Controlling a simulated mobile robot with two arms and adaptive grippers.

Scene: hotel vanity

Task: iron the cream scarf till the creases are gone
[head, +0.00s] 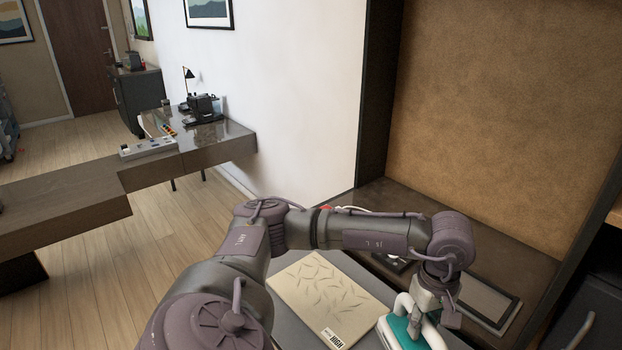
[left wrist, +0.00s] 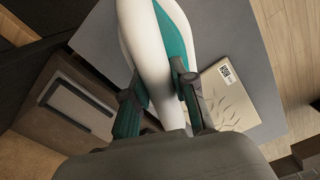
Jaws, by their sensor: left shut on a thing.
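The cream scarf (head: 322,292) lies flat on a grey board (head: 362,262), with many dark crease marks across it and a white label at its front corner. It also shows in the left wrist view (left wrist: 232,100). My left gripper (head: 438,298) is shut on the handle of a white and teal iron (head: 404,332). In the left wrist view the fingers (left wrist: 160,92) stand on both sides of the white handle of the iron (left wrist: 178,35). My right gripper is not in view.
A dark tray (head: 488,300) lies on the brown vanity top (head: 500,262) behind the iron. A small red thing (head: 326,208) is partly hidden behind my left arm.

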